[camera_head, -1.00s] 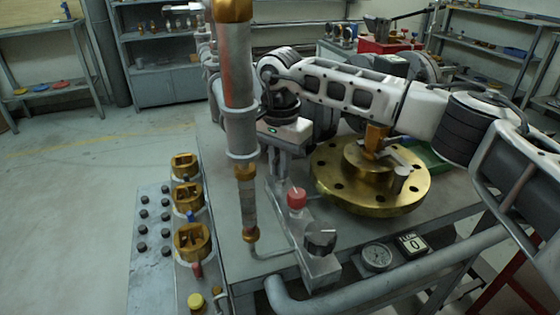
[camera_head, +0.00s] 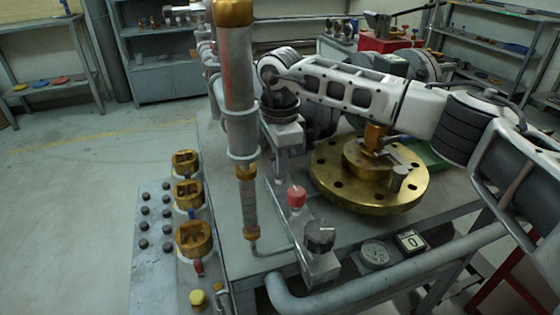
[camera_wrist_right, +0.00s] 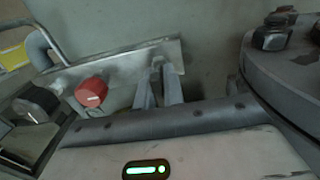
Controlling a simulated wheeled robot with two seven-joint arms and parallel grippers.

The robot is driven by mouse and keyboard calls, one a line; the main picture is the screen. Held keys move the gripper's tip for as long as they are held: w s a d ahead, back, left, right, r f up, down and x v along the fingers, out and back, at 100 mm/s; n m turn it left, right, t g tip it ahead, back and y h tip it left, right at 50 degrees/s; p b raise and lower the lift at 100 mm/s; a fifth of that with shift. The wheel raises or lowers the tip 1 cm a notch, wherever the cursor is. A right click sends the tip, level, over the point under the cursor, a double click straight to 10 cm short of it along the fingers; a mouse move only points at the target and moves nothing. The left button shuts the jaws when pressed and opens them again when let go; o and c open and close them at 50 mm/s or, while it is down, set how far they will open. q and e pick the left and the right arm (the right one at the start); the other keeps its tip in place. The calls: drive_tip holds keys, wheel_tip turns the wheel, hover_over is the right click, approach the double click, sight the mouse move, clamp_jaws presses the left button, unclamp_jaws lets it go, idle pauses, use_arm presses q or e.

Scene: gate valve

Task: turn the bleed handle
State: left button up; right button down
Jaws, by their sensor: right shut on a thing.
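My right gripper (camera_head: 284,168) points down at the far end of a grey manifold block (camera_head: 316,264) on the bench. In the right wrist view its two fingers (camera_wrist_right: 159,94) are shut on a small grey piece (camera_wrist_right: 158,66) at the block's end, which I take to be the bleed handle. The fingers mostly hide it. The block also carries a red knob (camera_head: 297,196) and a black knob (camera_head: 320,236), both clear of the fingers. My left gripper is not in view.
A vertical pipe with a grey cylinder (camera_head: 238,90) stands just left of the gripper. A brass flange (camera_head: 330,185) lies to the right, below my right arm. A gauge (camera_head: 375,253) and a small display (camera_head: 411,240) sit at the bench's front edge.

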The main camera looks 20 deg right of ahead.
drive_tip(key=shift+w+d+r, duration=0.1)
drive_tip(key=shift+r, duration=0.05)
drive_tip(key=c, duration=1.5)
unclamp_jaws()
